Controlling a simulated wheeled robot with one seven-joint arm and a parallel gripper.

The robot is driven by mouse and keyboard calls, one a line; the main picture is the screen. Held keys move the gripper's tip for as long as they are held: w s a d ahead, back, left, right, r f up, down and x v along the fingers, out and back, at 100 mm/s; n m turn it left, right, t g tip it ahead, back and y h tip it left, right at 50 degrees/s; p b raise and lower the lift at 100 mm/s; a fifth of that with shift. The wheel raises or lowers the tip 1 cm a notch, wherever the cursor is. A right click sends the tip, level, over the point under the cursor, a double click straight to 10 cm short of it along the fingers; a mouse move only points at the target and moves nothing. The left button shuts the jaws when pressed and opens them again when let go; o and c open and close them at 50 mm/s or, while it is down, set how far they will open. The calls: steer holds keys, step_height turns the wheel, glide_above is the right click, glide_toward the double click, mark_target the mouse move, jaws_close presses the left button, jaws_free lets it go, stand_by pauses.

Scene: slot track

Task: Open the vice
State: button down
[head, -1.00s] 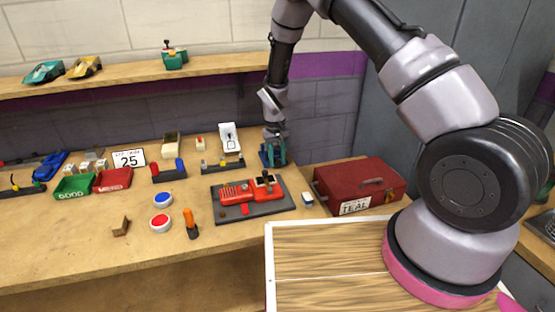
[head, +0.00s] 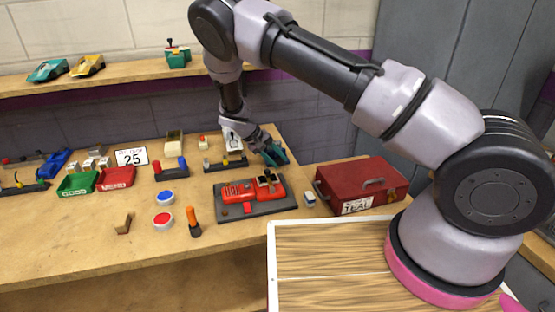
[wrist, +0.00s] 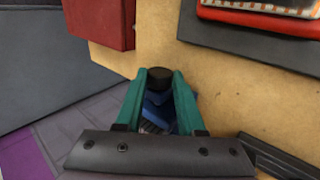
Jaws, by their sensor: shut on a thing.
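My gripper (head: 276,153) has teal fingers and is at the back right corner of the workbench, tilted in the head view. In the wrist view its two fingertips (wrist: 159,78) are shut on a dark round knob (wrist: 159,74). Below the knob, between the fingers, a blue body (wrist: 156,109) shows at the bench edge. It looks like the vice, but most of it is hidden by the fingers. In the head view I cannot make it out behind the gripper. How far its jaws are apart cannot be seen.
A red device on a dark plate (head: 285,205) lies in front of my gripper. A red case (head: 335,184) stands to the right. Buttons, a screwdriver (head: 194,222) and small bins (head: 115,179) lie to the left. The front left of the bench (head: 60,235) is clear.

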mark_target(280, 158)
stand_by(0.4)
steer(key=c, duration=0.5)
jaws_free()
steer(key=y, duration=0.2)
steer(key=shift+d+r+g+y, duration=0.2)
steer(key=shift+d+g+y, duration=0.1)
steer(key=y, duration=0.2)
steer(key=g+y, duration=0.1)
steer(key=y, duration=0.1)
steer(key=shift+w+d+y, duration=0.15)
steer(key=shift+d+y, duration=0.25)
steer(key=d+r+m+t, duration=0.1)
steer(key=d+r+t, duration=0.1)
steer(key=r, duration=0.7)
steer(key=s+d+r+m+t, duration=0.1)
steer(key=d+r, duration=0.3)
steer(key=r, duration=0.6)
steer(key=d+r+m+t, duration=0.1)
steer(key=d+r+t, duration=0.3)
steer(key=r, duration=0.5)
steer(key=shift+s+r+y, duration=0.15)
steer(key=shift+s+y, duration=0.1)
steer(key=shift+y, duration=0.15)
